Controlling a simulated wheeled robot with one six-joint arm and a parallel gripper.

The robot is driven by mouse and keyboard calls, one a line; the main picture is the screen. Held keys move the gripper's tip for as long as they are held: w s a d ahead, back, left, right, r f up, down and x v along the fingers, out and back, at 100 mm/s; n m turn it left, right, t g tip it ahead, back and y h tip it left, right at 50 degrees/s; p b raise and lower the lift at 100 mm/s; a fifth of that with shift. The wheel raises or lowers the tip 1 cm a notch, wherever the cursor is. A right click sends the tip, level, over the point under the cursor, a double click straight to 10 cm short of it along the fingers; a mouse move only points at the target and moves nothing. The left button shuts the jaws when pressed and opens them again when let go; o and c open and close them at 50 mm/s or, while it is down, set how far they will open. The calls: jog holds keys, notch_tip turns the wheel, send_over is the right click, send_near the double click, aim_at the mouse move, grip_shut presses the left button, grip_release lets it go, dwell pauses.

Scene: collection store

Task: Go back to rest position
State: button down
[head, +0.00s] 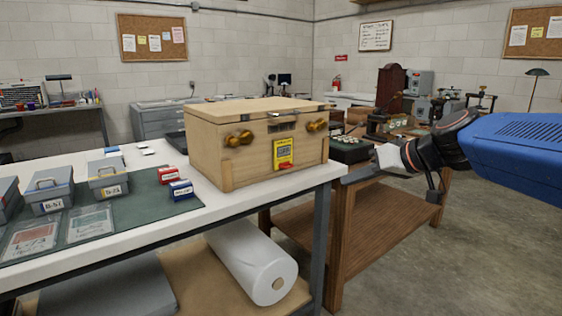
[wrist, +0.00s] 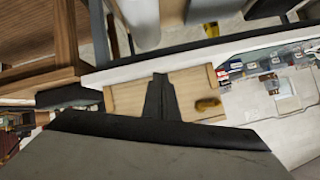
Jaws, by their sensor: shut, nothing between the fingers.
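My gripper (wrist: 160,80) shows in the wrist view with its two dark fingers together and nothing between them. In the head view my arm reaches in from the right edge, and its wrist end hangs in the air to the right of the wooden box (head: 250,150). In the wrist view the tan box (wrist: 128,98) lies behind the fingers, seen from a turned angle. My gripper appears apart from the box.
Small grey cases (head: 108,178) and red and blue boxes (head: 172,175) stand on a green mat at the left. A white roll (head: 252,262) lies on the lower shelf. A wooden bench (head: 345,230) stands right of the table. The floor (head: 480,235) at the right is clear.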

jog(key=s+d+f+m+g+h, duration=0.1)
jog(key=s+d+f, duration=0.4)
jog(key=s+f, duration=0.5)
jog(key=s+d+f+m+g+h, duration=0.2)
jog(key=s+d+f+h, duration=0.3)
jog(key=s+f, duration=0.6)
jog(key=s+h, duration=0.1)
jog(key=s, duration=0.2)
jog(key=shift+s+d+f+m+g, duration=0.2)
jog(key=shift+s+m+g, duration=0.1)
jog(key=shift+m, duration=0.1)
jog(key=shift+r, duration=0.1)
